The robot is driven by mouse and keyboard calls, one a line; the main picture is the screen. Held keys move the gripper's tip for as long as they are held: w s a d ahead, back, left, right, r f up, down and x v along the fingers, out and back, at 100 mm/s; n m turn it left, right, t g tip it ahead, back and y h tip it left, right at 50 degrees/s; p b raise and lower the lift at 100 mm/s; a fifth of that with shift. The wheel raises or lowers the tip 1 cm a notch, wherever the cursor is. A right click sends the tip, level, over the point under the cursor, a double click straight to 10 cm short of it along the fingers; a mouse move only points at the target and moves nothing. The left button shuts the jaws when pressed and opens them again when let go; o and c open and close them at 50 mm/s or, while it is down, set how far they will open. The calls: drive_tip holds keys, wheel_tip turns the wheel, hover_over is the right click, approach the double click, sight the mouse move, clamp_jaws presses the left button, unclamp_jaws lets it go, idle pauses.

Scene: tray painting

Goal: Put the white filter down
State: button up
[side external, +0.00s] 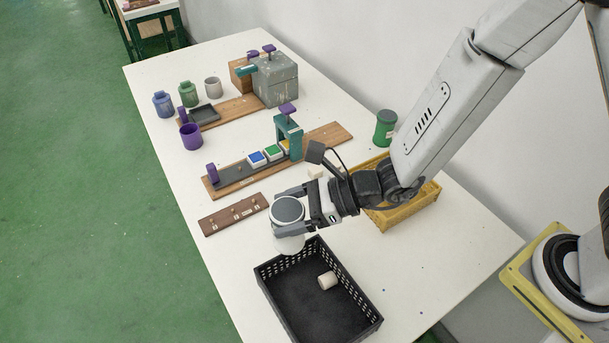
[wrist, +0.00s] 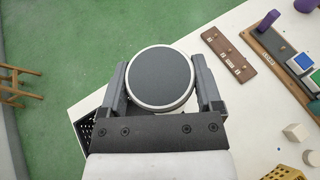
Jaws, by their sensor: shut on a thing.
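My gripper (side external: 289,212) is shut on a white filter (side external: 288,240), a round white piece with a dark grey top face. In the wrist view the filter (wrist: 160,78) sits between the two fingers of my gripper (wrist: 160,88), its dark disc facing the camera. In the side view it is held at the upper left corner of the black crate (side external: 333,262). I cannot tell whether its underside touches anything. A small white cylinder (side external: 327,281) lies inside the black crate.
A yellow crate (side external: 413,213) stands behind my wrist. A brown board with pegs (side external: 234,214) lies left of the filter. Beyond it are a wooden rail with coloured blocks (side external: 256,159), a purple cup (side external: 191,136) and a green jar (side external: 385,128). Bare white table (side external: 215,256) shows left of the black crate.

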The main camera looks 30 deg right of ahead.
drive_tip(key=w+d+f+m+t, duration=0.1)
drive_tip(key=w+d+f, duration=0.3)
drive_tip(key=w+d, duration=0.4)
drive_tip(key=shift+w+f+h, duration=0.25)
drive_tip(key=shift+w+h, duration=0.05)
drive_tip(key=shift+w, duration=0.25)
drive_tip(key=shift+f, duration=2.2)
drive_tip(key=shift+f, duration=0.1)
drive_tip(key=shift+f, duration=1.7)
drive_tip(key=shift+f, duration=0.15)
drive_tip(key=o, duration=1.1)
